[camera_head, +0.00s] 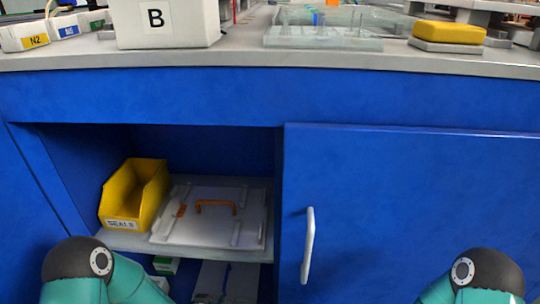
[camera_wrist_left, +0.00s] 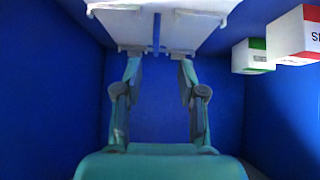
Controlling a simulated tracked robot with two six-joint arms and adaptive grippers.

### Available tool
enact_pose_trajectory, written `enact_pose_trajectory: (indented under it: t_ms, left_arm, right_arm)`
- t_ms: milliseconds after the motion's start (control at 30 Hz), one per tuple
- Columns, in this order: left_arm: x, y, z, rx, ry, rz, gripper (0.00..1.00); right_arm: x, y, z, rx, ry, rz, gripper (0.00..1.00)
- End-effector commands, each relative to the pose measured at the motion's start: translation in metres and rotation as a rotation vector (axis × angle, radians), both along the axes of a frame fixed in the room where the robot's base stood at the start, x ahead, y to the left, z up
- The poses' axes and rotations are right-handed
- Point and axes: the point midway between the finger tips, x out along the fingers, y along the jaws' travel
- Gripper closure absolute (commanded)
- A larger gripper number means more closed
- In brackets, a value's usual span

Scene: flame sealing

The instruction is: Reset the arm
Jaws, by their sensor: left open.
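My left gripper (camera_wrist_left: 159,68) shows in the left wrist view. Its two fingers stand apart with nothing between them, and blue walls lie behind. A pale panel (camera_wrist_left: 160,28) with a dark slot or bar is at the fingertips' end of that view. I cannot tell whether the fingertips touch it. In the head view my arm parts come in at the bottom left and bottom right corners. Neither gripper's fingers show there, and my right gripper is out of view.
An open blue cabinet holds a yellow bin (camera_head: 131,198) and a white lidded tray (camera_head: 212,228) with an orange handle. A closed blue door (camera_head: 400,210) is at right. White boxes with green (camera_wrist_left: 252,58) and red (camera_wrist_left: 296,35) stand at right in the wrist view. The worktop carries a box marked B (camera_head: 165,24).

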Motion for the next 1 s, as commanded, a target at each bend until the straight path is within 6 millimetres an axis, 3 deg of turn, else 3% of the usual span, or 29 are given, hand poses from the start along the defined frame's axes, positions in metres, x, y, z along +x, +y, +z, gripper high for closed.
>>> enact_pose_trajectory:
  t_ms: [33, 133, 300, 433, 467, 500, 767, 1000]
  left_arm:
    - [-0.031, -0.006, 0.006, -0.041, 0.097, -0.014, 0.60]
    - [-0.089, -0.021, -0.003, -0.136, 0.281, -0.027, 0.60]
    - [-0.169, -0.045, -0.012, -0.259, 0.545, -0.021, 0.60]
    - [-0.221, -0.059, -0.015, -0.334, 0.740, 0.015, 0.60]
    - [-0.227, -0.060, -0.015, -0.355, 0.780, 0.051, 0.60]
    - [-0.223, -0.059, 0.005, -0.354, 0.766, 0.055, 0.60]
    - [-0.222, -0.059, 0.068, -0.352, 0.761, 0.052, 0.60]
    - [-0.222, -0.059, 0.153, -0.352, 0.760, 0.051, 0.60]
  right_arm:
    - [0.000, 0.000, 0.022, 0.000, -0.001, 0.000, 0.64]
    - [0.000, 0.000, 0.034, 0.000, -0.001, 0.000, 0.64]
    - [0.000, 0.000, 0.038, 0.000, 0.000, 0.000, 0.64]
    - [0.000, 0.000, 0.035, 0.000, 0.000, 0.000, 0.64]
    - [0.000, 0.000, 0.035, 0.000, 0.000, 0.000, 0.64]
    - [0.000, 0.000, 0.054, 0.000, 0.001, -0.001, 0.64]
    - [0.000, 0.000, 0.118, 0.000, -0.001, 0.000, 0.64]
    - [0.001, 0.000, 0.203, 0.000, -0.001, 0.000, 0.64]
